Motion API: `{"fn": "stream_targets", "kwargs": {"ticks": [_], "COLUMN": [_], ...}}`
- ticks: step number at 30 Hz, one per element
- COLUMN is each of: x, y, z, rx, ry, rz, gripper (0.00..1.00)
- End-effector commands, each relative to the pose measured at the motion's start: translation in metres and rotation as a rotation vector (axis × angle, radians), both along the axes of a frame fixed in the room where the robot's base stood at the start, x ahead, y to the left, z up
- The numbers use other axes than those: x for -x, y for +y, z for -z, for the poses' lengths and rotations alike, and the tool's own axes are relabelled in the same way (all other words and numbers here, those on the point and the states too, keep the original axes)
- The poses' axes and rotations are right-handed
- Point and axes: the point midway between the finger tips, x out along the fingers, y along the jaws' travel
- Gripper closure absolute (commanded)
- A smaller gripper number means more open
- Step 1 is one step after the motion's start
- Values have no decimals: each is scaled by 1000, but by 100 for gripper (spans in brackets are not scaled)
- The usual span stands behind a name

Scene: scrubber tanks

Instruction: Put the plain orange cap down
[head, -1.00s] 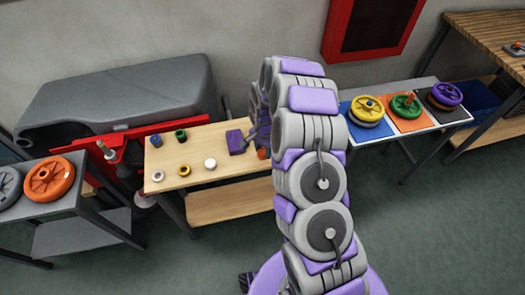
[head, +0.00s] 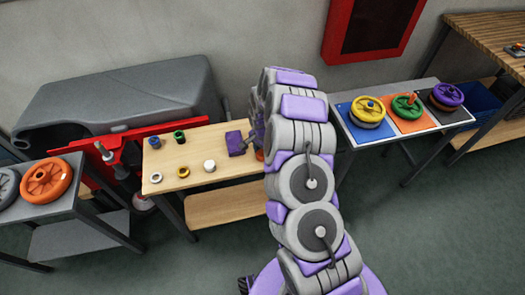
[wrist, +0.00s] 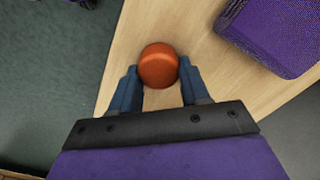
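The plain orange cap (wrist: 158,65) sits between the fingertips of my gripper (wrist: 158,72) in the wrist view. The fingers look closed against its two sides. Below it is the wooden tabletop (wrist: 130,60), close to its edge; I cannot tell whether the cap touches the wood. In the head view, a small part of the orange cap (head: 259,155) shows at the right end of the wooden table (head: 210,140). My arm hides much of the gripper and that table end.
A purple block (head: 235,143) stands beside the cap. Blue (head: 154,142), green (head: 179,136), white (head: 209,165) and yellow (head: 183,173) pieces stand on the table's left part. Colored wheels (head: 368,110) lie on mats on the right table. An orange wheel (head: 47,178) lies far left.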

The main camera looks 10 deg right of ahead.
Motion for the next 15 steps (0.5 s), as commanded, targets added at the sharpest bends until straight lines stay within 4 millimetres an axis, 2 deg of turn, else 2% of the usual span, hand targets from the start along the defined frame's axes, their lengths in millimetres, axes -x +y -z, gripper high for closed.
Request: {"fn": "stream_targets", "kwargs": {"ticks": [1, 7, 15], "x": [0, 0, 0], "y": [0, 0, 0], "z": [0, 0, -1], "rx": [0, 0, 0], "ry": [0, 0, 0], "rz": [0, 0, 0], "gripper": [49, 30, 30]}}
